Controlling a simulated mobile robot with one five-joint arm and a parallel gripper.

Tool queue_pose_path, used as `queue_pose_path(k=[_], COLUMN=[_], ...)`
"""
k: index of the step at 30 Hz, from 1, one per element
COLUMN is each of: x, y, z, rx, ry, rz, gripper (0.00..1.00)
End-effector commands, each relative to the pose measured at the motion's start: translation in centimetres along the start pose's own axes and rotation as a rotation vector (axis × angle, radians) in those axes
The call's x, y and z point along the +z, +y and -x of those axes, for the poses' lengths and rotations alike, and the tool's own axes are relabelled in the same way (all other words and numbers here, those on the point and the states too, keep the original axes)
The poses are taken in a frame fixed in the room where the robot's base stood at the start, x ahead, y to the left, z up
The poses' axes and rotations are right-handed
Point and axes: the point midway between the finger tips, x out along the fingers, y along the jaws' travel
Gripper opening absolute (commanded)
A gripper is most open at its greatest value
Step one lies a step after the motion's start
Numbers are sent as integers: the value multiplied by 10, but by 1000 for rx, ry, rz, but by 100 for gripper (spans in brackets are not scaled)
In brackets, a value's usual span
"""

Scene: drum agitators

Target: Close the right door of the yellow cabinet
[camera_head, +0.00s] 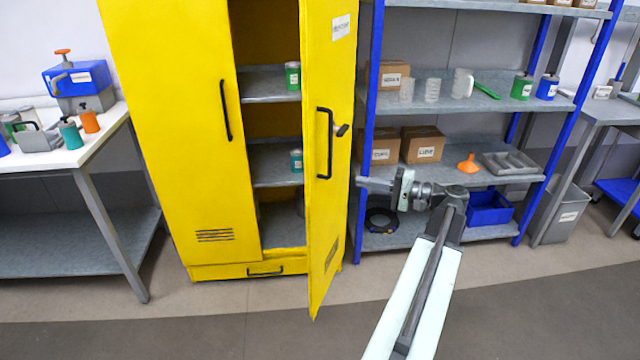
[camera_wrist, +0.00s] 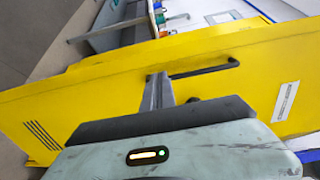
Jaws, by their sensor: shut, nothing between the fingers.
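The yellow cabinet (camera_head: 170,130) stands upright in the head view with its left door shut. Its right door (camera_head: 318,215) stands open, swung out toward me, with a black handle (camera_head: 325,143) on its face. My gripper (camera_head: 362,184) is shut and empty, just right of the right door at about mid-height. In the wrist view the right door (camera_wrist: 110,95) fills the middle, with its handle (camera_wrist: 205,71) just beyond my fingers (camera_wrist: 160,78). I cannot tell whether the fingertips touch the door.
A blue-framed shelf rack (camera_head: 370,100) with boxes and cans stands close right of the cabinet, behind my arm. A white-topped workbench (camera_head: 95,150) is on the left. The floor (camera_head: 220,320) in front of the cabinet is clear.

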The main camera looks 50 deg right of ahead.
Motion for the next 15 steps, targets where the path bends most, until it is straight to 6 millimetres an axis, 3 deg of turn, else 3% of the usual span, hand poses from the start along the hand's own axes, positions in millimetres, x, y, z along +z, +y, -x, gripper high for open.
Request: queue_pose_path(k=[3, 8, 15], x=[-3, -2, -1], y=[-3, -4, -4], z=[9, 0, -46], rx=[-19, -18, -17], ry=[13, 10, 7], rz=[3, 3, 3], gripper=[0, 0, 0])
